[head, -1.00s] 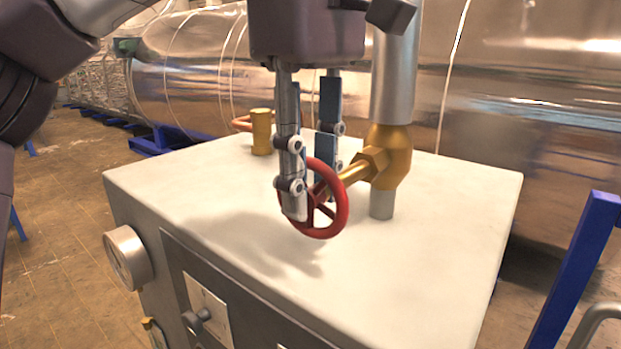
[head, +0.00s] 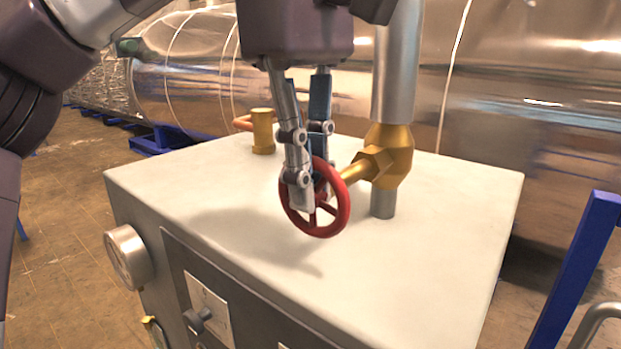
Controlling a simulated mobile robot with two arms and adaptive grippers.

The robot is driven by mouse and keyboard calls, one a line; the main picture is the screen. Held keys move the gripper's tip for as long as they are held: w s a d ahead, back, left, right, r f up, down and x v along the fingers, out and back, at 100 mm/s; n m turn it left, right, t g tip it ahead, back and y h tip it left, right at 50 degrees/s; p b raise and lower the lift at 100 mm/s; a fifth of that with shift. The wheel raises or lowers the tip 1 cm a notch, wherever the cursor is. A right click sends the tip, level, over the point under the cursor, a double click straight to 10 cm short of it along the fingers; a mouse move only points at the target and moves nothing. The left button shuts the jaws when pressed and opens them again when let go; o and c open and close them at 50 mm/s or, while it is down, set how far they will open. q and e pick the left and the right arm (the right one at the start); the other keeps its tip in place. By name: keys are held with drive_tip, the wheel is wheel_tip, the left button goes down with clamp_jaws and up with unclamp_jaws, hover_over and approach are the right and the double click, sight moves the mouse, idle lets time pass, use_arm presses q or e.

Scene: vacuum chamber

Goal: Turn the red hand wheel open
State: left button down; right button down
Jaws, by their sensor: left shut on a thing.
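The red hand wheel (head: 341,206) stands upright on the end of a brass valve stem, above the white cabinet top. The stem runs back to a brass valve body (head: 392,157) on a vertical metal pipe. My left gripper (head: 308,190) comes down from above and is shut on the wheel at its upper left part. Its fingers hide that part of the rim and some of the hub. My right gripper is not in view.
The white cabinet top (head: 440,240) is mostly bare around the wheel. A brass fitting (head: 262,132) stands at its back left. A gauge (head: 128,257) and a knob (head: 197,319) stick out of the front. A blue frame (head: 577,270) stands at the right.

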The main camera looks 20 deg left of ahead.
use_arm(q)
drive_tip(key=h, duration=0.2)
drive_tip(key=g+h+b, duration=0.1)
drive_tip(key=shift+w+a+f, duration=0.15)
drive_tip(key=shift+a+f, duration=0.05)
drive_tip(key=shift+a, duration=0.05)
drive_tip(key=h, duration=0.1)
drive_tip(key=h+b, duration=0.1)
drive_tip(key=g+h+b, duration=0.1)
drive_tip(key=shift+a+f, duration=0.25)
drive_tip(key=h+b, duration=0.2)
drive_tip(key=g+h+b, duration=0.1)
drive_tip(key=h+b, duration=0.1)
drive_tip(key=g+h+b, duration=0.1)
drive_tip(key=b, duration=0.1)
drive_tip(key=shift+w+a+f+h+b, duration=0.15)
drive_tip(key=shift+a+f+h+b, duration=0.15)
drive_tip(key=shift+f+h, duration=0.1)
drive_tip(key=shift+r+g+h+b, duration=0.15)
drive_tip(key=shift+g+h+b, duration=0.35)
drive_tip(key=shift+h+b, duration=0.55)
drive_tip(key=shift+r, duration=0.1)
drive_tip(key=c, duration=2)
unclamp_jaws()
drive_tip(key=shift+v, duration=3.7)
